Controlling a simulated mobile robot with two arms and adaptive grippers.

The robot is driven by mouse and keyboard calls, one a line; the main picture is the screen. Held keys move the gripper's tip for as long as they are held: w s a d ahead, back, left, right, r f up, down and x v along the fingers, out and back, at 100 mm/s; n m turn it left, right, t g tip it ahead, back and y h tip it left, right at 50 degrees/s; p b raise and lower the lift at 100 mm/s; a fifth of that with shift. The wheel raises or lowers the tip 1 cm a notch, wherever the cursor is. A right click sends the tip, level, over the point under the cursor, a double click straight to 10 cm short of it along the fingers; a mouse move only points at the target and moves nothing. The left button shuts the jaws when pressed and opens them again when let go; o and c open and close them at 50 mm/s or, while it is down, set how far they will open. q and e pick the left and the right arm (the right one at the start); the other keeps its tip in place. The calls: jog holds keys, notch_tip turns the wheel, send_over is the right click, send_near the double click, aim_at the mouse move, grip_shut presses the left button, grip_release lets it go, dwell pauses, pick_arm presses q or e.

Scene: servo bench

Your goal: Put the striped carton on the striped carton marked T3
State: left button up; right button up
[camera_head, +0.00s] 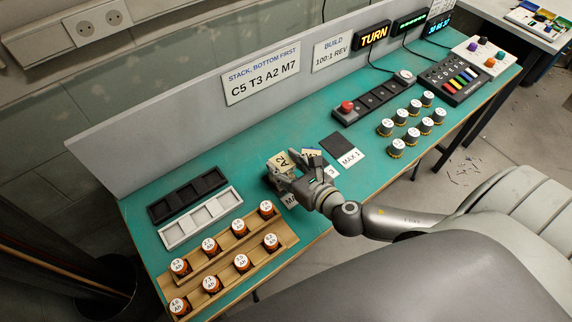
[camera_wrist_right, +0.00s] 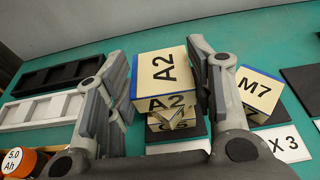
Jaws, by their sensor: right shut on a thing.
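My right gripper (camera_wrist_right: 168,85) is shut on a cream carton (camera_wrist_right: 163,72) marked A2 with a blue stripe along its edge; in the head view, the A2 carton (camera_head: 281,161) sits in the jaws of my right gripper (camera_head: 287,176). Directly below it in the wrist view is another carton (camera_wrist_right: 172,124), turned at an angle, its mark hidden. Under that is a carton marked C5 (camera_wrist_right: 178,150), mostly hidden. I cannot tell whether the A2 carton touches the one below. My left gripper is not in view.
A carton marked M7 (camera_wrist_right: 257,90) stands close right of the stack. An empty dark mat (camera_head: 335,145) and a MAX 1 card (camera_head: 350,158) lie to the right. Black (camera_head: 187,194) and white (camera_head: 201,217) trays and a wooden rack (camera_head: 250,254) of cells lie left.

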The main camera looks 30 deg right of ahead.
jog(key=o, duration=1)
jog(key=shift+f, duration=0.1)
jog(key=shift+o, duration=0.2)
jog(key=shift+s, duration=0.5)
jog(key=b+v, duration=0.2)
jog(key=v, duration=0.9)
jog(key=shift+r, duration=0.25)
jog(key=shift+d, duration=0.1)
